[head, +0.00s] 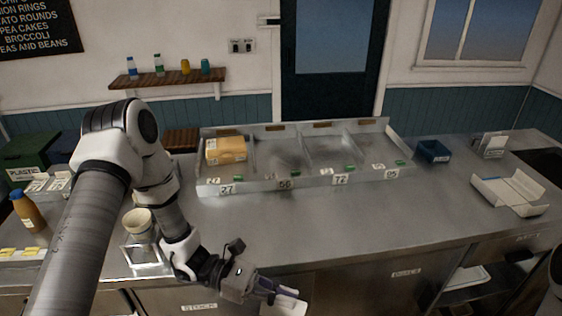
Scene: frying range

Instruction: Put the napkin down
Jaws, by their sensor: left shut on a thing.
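My left gripper (277,292) reaches in from the left and points down to the right at the bottom of the head view, in front of the counter's front edge. It is shut on a pale flat thing, the napkin (285,308), which is partly hidden by the fingers and cut off by the picture's lower edge. My right gripper is not in view; only a bit of my right arm shows at the right edge.
The steel counter (330,228) has a wide clear front. A divided tray (262,187) with numbered tags holds a tan box (226,150). A blue container (432,151) and an open white carton (509,192) stand right. A bowl (138,221) and a sauce bottle (27,211) stand left.

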